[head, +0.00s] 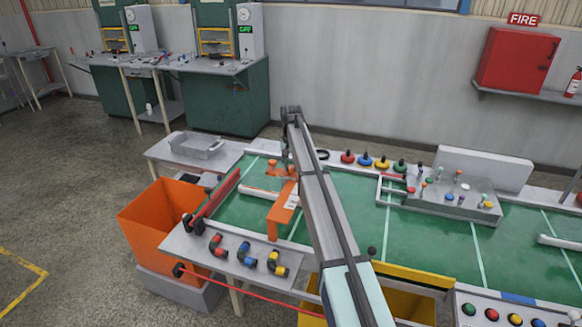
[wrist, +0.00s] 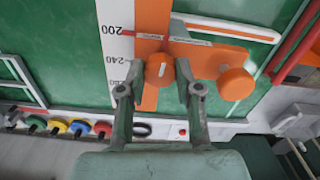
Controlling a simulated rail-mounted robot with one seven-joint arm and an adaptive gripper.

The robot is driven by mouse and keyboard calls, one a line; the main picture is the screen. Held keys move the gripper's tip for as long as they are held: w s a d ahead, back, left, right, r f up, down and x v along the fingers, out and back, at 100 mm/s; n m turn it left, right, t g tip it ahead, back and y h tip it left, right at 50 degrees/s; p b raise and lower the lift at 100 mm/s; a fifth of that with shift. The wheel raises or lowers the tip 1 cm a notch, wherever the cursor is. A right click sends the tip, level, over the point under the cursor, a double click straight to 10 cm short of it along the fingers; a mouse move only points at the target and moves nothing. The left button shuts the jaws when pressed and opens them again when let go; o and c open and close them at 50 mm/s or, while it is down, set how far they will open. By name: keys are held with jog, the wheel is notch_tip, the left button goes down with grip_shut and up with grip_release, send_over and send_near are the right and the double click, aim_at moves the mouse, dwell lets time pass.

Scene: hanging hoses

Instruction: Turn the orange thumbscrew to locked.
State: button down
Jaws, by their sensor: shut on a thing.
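An orange thumbscrew (wrist: 159,69) sits between the fingertips of my gripper (wrist: 158,88) in the wrist view. The fingers are shut on it, one on each side. It sits on an orange slide (wrist: 205,62) that lies across a white scale (wrist: 114,42) marked 200 and 240. A second, round orange knob (wrist: 236,84) stands on the right end of the slide. The small lettering on the slide is too blurred to read. In the head view the orange parts (head: 273,163) show beside my arm, which hides part of them.
A green-topped table (head: 340,193) carries the fixture. Several coloured knobs (head: 365,159) line its back edge. An orange upright plate (head: 284,210) stands near the front. An orange bin (head: 158,222) stands at the left. A grey block with pegs (head: 455,199) is at the right.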

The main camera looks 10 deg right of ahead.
aim_at(291, 167)
jog(key=m, duration=0.5)
jog(key=shift+m, duration=0.3)
jog(key=m, duration=0.5)
jog(key=shift+b, duration=0.4)
jog(key=c, duration=0.8)
grip_release()
notch_tip(291, 167, up, 12)
